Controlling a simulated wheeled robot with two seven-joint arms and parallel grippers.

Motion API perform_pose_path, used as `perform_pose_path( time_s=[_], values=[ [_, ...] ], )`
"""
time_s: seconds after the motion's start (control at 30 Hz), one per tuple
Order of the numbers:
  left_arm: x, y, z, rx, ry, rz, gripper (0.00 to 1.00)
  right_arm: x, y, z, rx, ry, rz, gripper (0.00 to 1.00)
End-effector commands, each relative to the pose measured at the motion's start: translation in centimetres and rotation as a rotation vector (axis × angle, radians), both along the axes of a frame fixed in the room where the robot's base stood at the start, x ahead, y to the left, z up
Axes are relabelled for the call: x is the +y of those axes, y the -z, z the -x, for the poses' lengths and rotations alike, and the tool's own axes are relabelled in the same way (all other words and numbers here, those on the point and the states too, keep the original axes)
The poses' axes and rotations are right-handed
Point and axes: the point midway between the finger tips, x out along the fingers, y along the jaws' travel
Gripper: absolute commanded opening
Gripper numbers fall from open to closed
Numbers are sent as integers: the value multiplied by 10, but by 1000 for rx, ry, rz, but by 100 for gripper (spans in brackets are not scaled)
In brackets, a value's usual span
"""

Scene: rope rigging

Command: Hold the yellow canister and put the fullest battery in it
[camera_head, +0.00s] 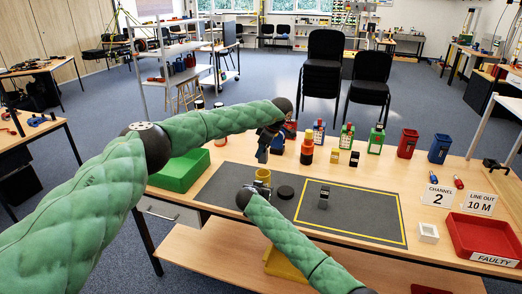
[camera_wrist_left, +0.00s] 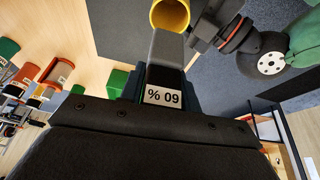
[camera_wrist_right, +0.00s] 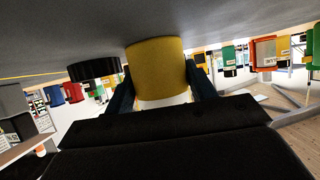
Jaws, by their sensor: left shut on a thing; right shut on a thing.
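The yellow canister (camera_head: 263,175) stands open-topped on the dark mat; it also shows in the right wrist view (camera_wrist_right: 158,70). My right gripper (camera_head: 257,184) is shut around its side. My left gripper (camera_head: 264,152) is above and behind the canister, shut on a dark battery with a grey end (camera_wrist_left: 163,82). Its label reads 60 %, upside down in the left wrist view. The canister's open mouth (camera_wrist_left: 170,14) shows beyond the battery's end, apart from it. A black round lid (camera_head: 286,192) lies right of the canister.
A green tray (camera_head: 182,172) is at the left. A red FAULTY bin (camera_head: 488,234) and a white holder (camera_head: 428,233) are at the right. The outlined area is mostly clear.

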Motion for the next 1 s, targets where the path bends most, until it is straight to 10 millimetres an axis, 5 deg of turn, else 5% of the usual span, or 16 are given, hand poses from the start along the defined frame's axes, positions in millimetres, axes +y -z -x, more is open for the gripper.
perform_pose_path(
  time_s=[0.37, 1.0],
  values=[
    [-1, -4, 0, 11, 36, -5, 8, 0, 1, 0, 1, 0, 0, 28],
    [-1, 32, 0, 10, 34, -5, 8, 0, 1, 0, 1, 0, 0, 28]
  ],
)
